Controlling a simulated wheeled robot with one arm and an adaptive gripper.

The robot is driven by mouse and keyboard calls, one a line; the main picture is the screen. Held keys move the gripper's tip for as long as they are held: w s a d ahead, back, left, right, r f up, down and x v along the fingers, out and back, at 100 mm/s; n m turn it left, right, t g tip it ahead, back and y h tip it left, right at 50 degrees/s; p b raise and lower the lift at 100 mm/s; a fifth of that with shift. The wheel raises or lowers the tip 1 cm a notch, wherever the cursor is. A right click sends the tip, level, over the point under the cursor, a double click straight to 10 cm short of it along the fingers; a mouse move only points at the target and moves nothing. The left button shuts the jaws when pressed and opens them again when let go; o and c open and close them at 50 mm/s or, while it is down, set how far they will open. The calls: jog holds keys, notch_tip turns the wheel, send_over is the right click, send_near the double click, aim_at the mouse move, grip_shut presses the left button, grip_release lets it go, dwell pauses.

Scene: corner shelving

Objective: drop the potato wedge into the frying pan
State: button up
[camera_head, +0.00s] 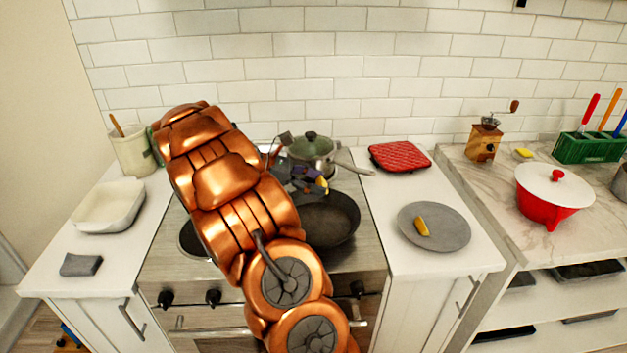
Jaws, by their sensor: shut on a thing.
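A yellow potato wedge (321,186) is held at the tip of my gripper (317,182). My gripper is shut on it, in the picture just over the far part of the dark frying pan (334,226). The pan sits on the stove, and its left part is hidden behind my copper-coloured arm. How high the wedge is above the pan I cannot tell. Another yellow wedge (422,226) lies on a grey plate (450,229) on the counter to the right.
A lidded pot (312,148) stands behind my gripper, its handle pointing right. A red quilted mat (399,156) lies right of the stove. Farther right are a grinder (485,140) and a red pot (545,199). A white dish (108,205) and a grey cloth (81,264) are on the left counter.

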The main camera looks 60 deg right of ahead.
jog(key=shift+w+f+b, duration=0.1)
jog(key=shift+f+b, duration=1)
jog(key=shift+f, duration=0.55)
jog(key=o, duration=0.9)
jog(key=shift+o, duration=0.2)
jog(key=shift+a, duration=0.1)
jog(key=v, duration=1.2)
jog(key=shift+r, duration=0.15)
